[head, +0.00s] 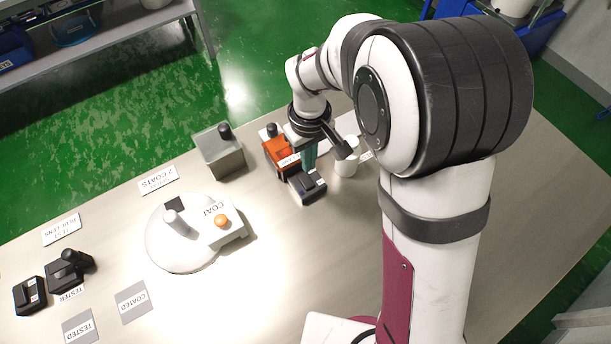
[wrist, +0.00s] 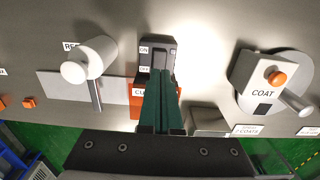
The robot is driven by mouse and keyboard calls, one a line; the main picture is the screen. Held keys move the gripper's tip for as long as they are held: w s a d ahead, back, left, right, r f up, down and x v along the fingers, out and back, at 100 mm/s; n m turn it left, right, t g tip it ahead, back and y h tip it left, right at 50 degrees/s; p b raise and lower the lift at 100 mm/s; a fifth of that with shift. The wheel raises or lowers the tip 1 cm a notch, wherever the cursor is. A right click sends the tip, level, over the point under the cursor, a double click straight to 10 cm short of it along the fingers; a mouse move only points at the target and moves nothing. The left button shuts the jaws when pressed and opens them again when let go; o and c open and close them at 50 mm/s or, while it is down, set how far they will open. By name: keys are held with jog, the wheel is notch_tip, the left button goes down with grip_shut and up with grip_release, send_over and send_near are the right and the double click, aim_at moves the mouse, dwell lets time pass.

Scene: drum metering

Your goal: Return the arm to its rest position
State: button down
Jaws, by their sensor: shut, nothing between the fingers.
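My gripper (head: 310,157) is at the end of my arm, over the back part of the table. Its teal fingers, also in the wrist view (wrist: 161,110), are together with nothing between them. They point down over an orange unit (head: 278,150) with a black ON/OFF switch box (head: 307,187) at its front. In the wrist view the fingers cover part of the orange unit (wrist: 138,100) and reach the lower part of the switch box (wrist: 157,54). I cannot tell whether they touch it.
A white cylinder (head: 346,158) stands close to the right of my gripper. A grey box (head: 219,154) with a black knob is on the left. The round white COAT machine (head: 170,250) with an orange button and black tester units (head: 68,272) lie further left. The front middle table is clear.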

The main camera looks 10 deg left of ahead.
jog(key=s+d+r+m+y, duration=0.1)
jog(key=s+d+r+m, duration=0.9)
jog(key=s+d, duration=0.25)
jog(key=s+d+m, duration=0.2)
jog(key=s+m, duration=0.2)
jog(key=s, duration=0.4)
jog(key=shift+d+r+m+y, duration=0.15)
jog(key=shift+r+m+y, duration=0.15)
jog(key=shift+r+y, duration=0.1)
